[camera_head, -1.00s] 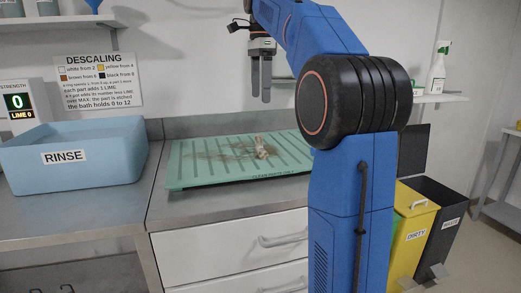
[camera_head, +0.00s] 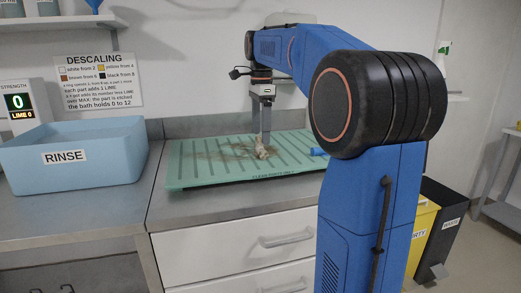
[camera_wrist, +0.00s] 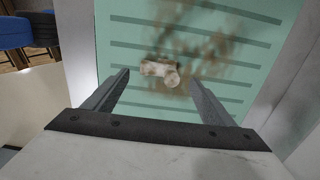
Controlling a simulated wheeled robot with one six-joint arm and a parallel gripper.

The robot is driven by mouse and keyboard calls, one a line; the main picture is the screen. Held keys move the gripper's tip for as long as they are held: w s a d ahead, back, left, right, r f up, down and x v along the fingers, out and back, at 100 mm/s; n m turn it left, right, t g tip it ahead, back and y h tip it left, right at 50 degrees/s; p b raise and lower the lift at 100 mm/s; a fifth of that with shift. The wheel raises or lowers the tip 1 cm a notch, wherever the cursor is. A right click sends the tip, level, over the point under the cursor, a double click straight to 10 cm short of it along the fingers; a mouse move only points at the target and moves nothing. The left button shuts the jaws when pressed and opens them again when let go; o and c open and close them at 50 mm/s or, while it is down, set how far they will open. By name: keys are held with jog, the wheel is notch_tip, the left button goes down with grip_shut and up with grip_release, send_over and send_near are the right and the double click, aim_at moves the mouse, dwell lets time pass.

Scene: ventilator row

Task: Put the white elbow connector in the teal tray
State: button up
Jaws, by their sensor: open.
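A pale elbow-shaped connector (camera_head: 261,153) with brownish stains lies on the ridged teal tray (camera_head: 190,178). Brown smears surround it on the tray. My gripper (camera_head: 266,142) points down just above the connector, its fingers overlapping it in the head view. In the wrist view my gripper (camera_wrist: 156,76) is open, and the connector (camera_wrist: 158,72) shows between and beyond the two fingertips. I cannot tell how much height separates them. The teal tray (camera_wrist: 150,32) fills the middle of the wrist view.
A blue RINSE basin (camera_head: 100,172) stands left of the tray on the grey counter (camera_head: 90,217). A small blue piece (camera_head: 318,152) shows at the tray's right, partly behind my arm. Yellow (camera_head: 422,225) and dark (camera_head: 447,220) bins stand at right.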

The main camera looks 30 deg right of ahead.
aim_at(261, 147)
jog(key=shift+s+f, duration=0.1)
jog(key=shift+f, duration=2.25)
jog(key=shift+c, duration=0.6)
jog(key=c, duration=1.1)
notch_tip(261, 147, up, 10)
